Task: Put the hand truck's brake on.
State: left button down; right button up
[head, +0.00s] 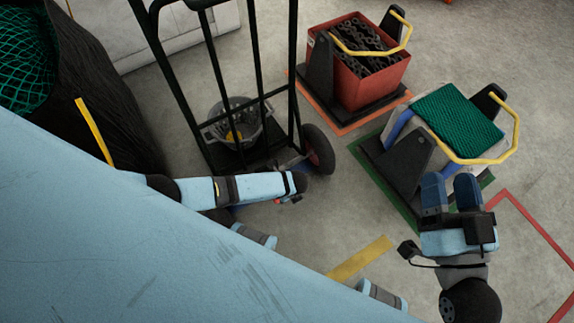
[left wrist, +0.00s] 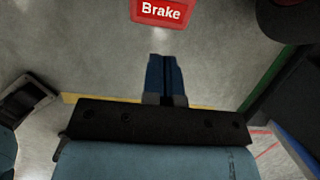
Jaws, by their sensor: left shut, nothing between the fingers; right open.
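The hand truck (head: 292,75) has a black upright frame and a dark wheel (head: 319,149) with a red hub; it stands at upper left in the head view. A red plate marked "Brake" (left wrist: 161,13) is at the top edge of the left wrist view, partly cut off. My left gripper (left wrist: 165,62) is shut and empty, its blue fingertips just short of the plate in the picture and apart from it. In the head view my left arm hides its fingers and the truck's lower side. My right gripper (head: 450,180) is open and empty, far right of the truck.
A grey basket (head: 247,130) stands on the truck. A red crate of chain (head: 362,88) and a carrier with green net (head: 457,122) stand to the right. A dark bag of net (head: 95,110) is at left. Bare floor lies between truck and carriers.

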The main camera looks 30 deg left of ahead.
pick_arm(q)
jog(key=shift+p+v, duration=1.05)
jog(key=shift+v, duration=1.9)
pick_arm(e)
jog(key=shift+w+d+f+g+h, duration=0.1)
jog(key=shift+d+f+g+h, duration=0.2)
jog(key=shift+f, duration=0.4)
jog(key=shift+s+d+f+g+h, duration=0.1)
jog(key=shift+d+f+g+h, duration=0.2)
jog(key=shift+f, duration=0.45)
jog(key=shift+w+d+f+g+h, duration=0.1)
jog(key=shift+d+f+g+h, duration=0.1)
jog(key=shift+f+g+h, duration=0.35)
pick_arm(q)
jog(key=shift+s+d, duration=0.15)
pick_arm(e)
jog(key=shift+f, duration=0.15)
pick_arm(q)
jog(key=shift+f, duration=0.1)
